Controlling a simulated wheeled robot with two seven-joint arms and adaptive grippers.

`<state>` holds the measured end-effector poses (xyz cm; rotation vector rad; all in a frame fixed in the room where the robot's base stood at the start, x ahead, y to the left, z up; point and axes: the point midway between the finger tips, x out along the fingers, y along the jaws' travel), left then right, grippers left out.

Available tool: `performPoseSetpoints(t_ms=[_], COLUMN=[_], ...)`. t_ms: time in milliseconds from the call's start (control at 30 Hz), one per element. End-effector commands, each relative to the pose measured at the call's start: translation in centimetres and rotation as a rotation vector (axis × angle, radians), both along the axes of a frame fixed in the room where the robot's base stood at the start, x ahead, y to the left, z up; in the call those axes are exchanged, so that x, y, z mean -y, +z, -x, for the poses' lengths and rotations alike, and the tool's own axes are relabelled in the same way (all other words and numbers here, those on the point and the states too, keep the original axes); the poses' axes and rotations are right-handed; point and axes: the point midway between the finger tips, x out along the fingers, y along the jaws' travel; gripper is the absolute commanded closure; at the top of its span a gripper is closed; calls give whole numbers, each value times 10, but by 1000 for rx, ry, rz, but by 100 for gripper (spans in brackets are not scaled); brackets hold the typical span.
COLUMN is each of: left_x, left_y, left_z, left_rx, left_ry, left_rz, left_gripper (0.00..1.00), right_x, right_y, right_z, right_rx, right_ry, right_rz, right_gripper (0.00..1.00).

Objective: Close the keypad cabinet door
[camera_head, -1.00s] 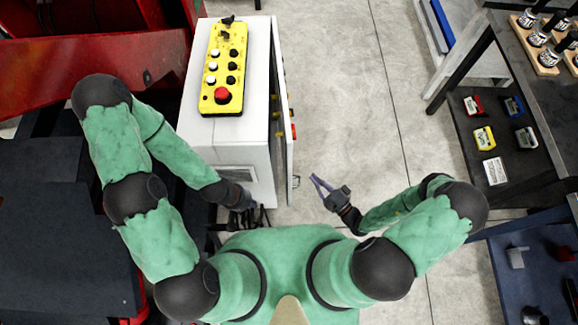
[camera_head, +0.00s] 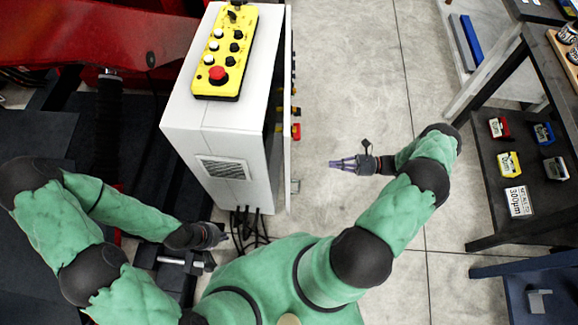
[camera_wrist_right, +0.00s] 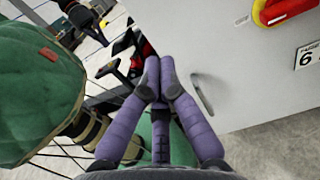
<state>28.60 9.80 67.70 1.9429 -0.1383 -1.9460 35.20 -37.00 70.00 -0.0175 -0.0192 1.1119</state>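The white keypad cabinet (camera_head: 190,110) stands left of centre in the head view, a yellow keypad (camera_head: 223,60) with a red button on top. Its door (camera_head: 288,120) is a thin panel along the right side, standing slightly ajar. The door handle (camera_head: 296,186) is near its front edge. In the right wrist view the door (camera_wrist_right: 215,45) and its handle (camera_wrist_right: 203,92) lie beyond the fingers. My right gripper (camera_head: 334,163) is right of the door, pointing at it, apart and empty; its purple fingertips (camera_wrist_right: 158,72) look closed together. My left gripper (camera_head: 220,235) is below the cabinet's front left; its fingers are unclear.
Cables (camera_head: 245,228) hang below the cabinet front. A red machine (camera_head: 90,35) stands at the left. A dark shelf table (camera_head: 480,150) with small coloured boxes stands at the right. Floor (camera_head: 350,80) between door and table is clear.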

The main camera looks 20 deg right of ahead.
Motion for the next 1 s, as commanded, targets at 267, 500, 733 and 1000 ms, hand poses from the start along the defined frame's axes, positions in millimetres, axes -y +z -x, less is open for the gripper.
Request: performPoseSetpoints(t_ms=[267,500,733,1000], left_x=[0,0,0,0], left_y=[-2,-5,-8,-13], left_z=[0,0,0,0], left_rx=[1,1,1,1], left_ry=[0,0,0,0], left_rz=[0,0,0,0], left_gripper=[100,100,100,100], right_x=[-14,-53,-91,-118], right_y=[0,0,0,-1], right_z=[-7,-26,-44,-58], right_rx=[-26,-25,-25,-25], right_ry=[8,9,9,7], right_rz=[-7,-8,-6,-6], right_gripper=[100,100,100,100])
